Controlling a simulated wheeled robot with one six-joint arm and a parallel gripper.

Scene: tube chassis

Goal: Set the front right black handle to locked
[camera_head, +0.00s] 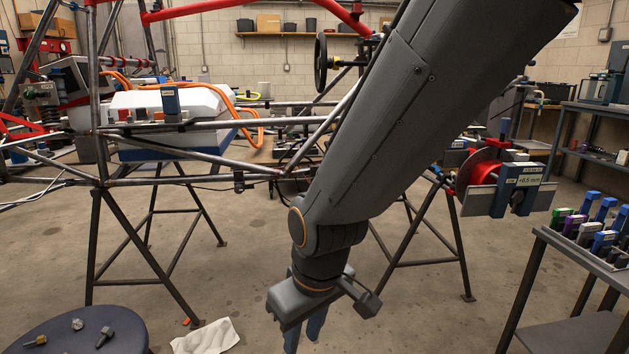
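My gripper (304,335) hangs below my dark grey arm, low in the middle of the view. Its two bluish fingers point down over bare floor with a gap between them, and I see nothing between them. It is apart from the tube chassis (140,181). A small dark fitting (238,182) sits on the lower chassis tube, left of my arm.
A round dark stool (75,335) with several bolts stands at the lower left, with a white cloth (206,338) beside it. Trestle legs (443,243) stand under the chassis. A cart (590,252) with several coloured tools is at the right.

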